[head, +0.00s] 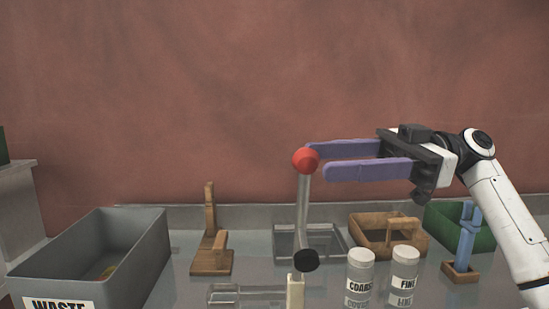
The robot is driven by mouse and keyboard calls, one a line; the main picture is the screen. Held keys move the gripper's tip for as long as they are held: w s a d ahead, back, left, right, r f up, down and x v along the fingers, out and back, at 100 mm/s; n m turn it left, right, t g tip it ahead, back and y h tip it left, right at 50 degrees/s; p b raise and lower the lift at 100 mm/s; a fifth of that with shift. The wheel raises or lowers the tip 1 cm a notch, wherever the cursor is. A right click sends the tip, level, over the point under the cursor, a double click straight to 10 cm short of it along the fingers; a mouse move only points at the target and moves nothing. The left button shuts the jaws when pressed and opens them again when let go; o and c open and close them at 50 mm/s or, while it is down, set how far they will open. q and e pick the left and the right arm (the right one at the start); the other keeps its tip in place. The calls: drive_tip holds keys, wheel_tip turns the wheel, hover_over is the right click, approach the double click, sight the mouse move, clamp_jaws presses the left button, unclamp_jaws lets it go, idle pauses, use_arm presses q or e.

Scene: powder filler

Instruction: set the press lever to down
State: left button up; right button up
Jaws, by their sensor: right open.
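The press lever (303,208) is a grey metal rod with a red ball knob (305,160) on top. It stands close to upright in the middle of the head view. My right gripper (317,160) comes in from the right at knob height, with its two purple fingers open. The far fingertip overlaps the knob's right edge in the picture; I cannot tell whether it touches. The near finger ends just right of the knob. My left gripper is not in view.
A grey waste bin (151,257) stands left, beside a wooden stand (209,262). Jars marked coarse (360,272) and fine (403,271) stand front right. Behind them are a wooden caddy (366,233) and a green bin (443,226). A black knob (306,260) is below the lever.

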drive_tip(key=s+a+p, duration=0.1)
drive_tip(key=a, duration=0.7)
drive_tip(key=shift+s, duration=0.15)
drive_tip(key=shift+a, duration=0.1)
clamp_jaws()
